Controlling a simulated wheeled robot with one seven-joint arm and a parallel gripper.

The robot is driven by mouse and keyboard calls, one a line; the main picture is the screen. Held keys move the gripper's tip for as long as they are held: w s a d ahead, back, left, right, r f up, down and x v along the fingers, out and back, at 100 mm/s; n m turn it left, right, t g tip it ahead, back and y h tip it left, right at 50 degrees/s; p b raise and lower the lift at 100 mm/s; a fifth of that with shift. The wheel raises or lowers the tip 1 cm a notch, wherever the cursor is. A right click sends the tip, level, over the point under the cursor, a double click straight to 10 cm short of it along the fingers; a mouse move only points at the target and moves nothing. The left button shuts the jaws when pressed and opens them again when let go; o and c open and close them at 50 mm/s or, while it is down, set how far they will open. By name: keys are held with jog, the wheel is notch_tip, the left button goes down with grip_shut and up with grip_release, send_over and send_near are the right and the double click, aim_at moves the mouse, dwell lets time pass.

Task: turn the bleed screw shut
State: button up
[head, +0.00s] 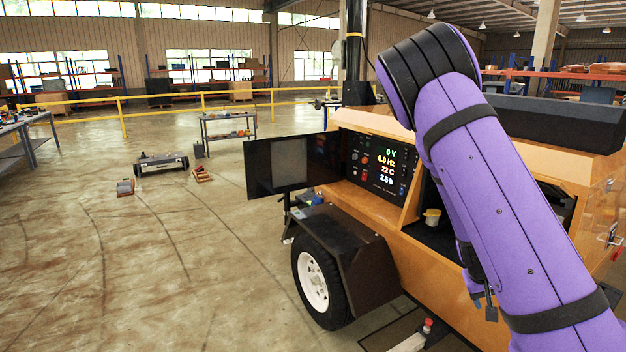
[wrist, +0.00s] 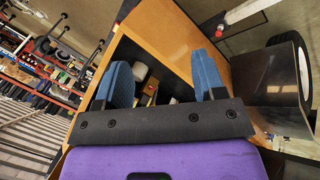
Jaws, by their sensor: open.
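The orange light tower trailer (head: 385,222) stands at right in the head view, with an open compartment in its side. A small pale cup-like part with a yellow rim (head: 432,217) shows inside that compartment. In the wrist view my gripper (wrist: 163,66) has its two blue fingers apart, with nothing visibly held between them. Beyond the fingers is the dark compartment, with a whitish part (wrist: 139,72) and small brass-coloured fittings (wrist: 151,87) near the left finger. I cannot pick out the bleed screw for certain. My purple arm hides much of the compartment in the head view.
A control panel (head: 380,166) with lit readings and an open dark door (head: 292,165) are left of the compartment. A wheel (head: 318,280) under a black fender (head: 340,232) stands below. A workbench (head: 228,127) is farther back. The floor at left is mostly clear.

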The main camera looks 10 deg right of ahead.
jog(key=s+a+r+n+t+y, duration=0.1)
jog(key=s+a+r+y, duration=0.15)
jog(key=a+r, duration=0.55)
jog(key=s+a+r+t+y, duration=0.15)
jog(key=a+r+y, duration=0.35)
jog(key=r, duration=0.5)
jog(key=s+a+r+n+t+h, duration=0.1)
jog(key=s+a+r, duration=0.2)
jog(key=s+r, duration=0.4)
jog(key=s+a+r+n+t+h, duration=0.1)
jog(key=s+a+r, duration=0.3)
jog(key=s+r, duration=0.3)
jog(key=s, duration=0.3)
jog(key=shift+s+a+n, duration=0.25)
jog(key=shift+n, duration=0.15)
